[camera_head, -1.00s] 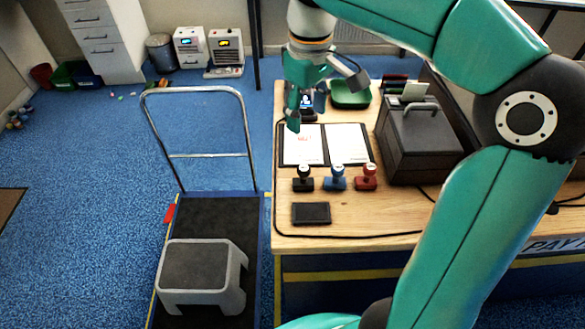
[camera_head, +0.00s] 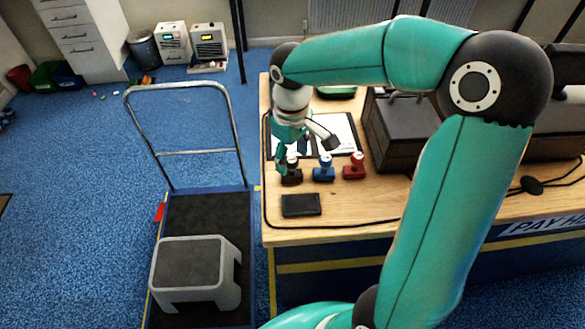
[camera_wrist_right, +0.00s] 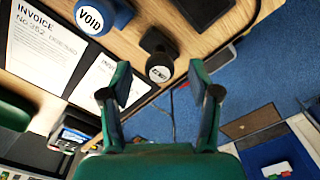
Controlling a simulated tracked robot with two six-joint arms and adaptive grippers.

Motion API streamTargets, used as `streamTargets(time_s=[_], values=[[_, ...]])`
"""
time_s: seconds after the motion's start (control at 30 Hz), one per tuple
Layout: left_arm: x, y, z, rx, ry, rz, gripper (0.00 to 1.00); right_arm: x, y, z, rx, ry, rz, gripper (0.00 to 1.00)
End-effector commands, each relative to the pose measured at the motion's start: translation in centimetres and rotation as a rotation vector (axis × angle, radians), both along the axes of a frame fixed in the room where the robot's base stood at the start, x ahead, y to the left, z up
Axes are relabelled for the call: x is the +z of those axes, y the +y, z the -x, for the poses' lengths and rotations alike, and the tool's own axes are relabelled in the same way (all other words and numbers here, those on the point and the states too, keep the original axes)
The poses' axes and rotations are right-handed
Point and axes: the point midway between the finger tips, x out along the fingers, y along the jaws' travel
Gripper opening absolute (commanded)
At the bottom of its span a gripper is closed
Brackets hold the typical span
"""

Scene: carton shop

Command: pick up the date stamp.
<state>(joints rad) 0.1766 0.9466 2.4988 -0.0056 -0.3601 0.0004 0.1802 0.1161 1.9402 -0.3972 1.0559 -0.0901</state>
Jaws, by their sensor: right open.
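Three stamps stand in a row on the wooden desk: a black one (camera_head: 292,177), a blue one (camera_head: 323,172) and a red one (camera_head: 354,168). In the right wrist view the blue stamp (camera_wrist_right: 104,16) reads VOID. The black stamp (camera_wrist_right: 160,50) has a white round label too small to read, so I cannot confirm which is the date stamp. My right gripper (camera_head: 289,160) is open and empty, just above and behind the black stamp. In the right wrist view the black stamp lies ahead between the fingertips (camera_wrist_right: 160,78). My left gripper is not in view.
A dark ink pad (camera_head: 301,205) lies in front of the stamps. An open folder with invoice sheets (camera_head: 340,133) lies behind them. A dark box (camera_head: 392,130) stands to the right. A trolley (camera_head: 205,210) with a grey step stool stands left of the desk.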

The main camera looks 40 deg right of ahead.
Motion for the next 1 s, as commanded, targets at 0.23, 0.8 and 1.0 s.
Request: streamTargets(time_s=[0.23,0.8,1.0], values=[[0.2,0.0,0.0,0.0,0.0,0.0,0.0,-1.9,0.0,-0.1,0.001,0.0,0.001,0.62],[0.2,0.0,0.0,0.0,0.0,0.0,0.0,-1.9,0.0,-0.1,0.002,0.0,0.001,0.0],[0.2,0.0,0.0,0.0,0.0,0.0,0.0,-1.9,0.0,-0.1,0.002,-0.001,0.001,0.0]])
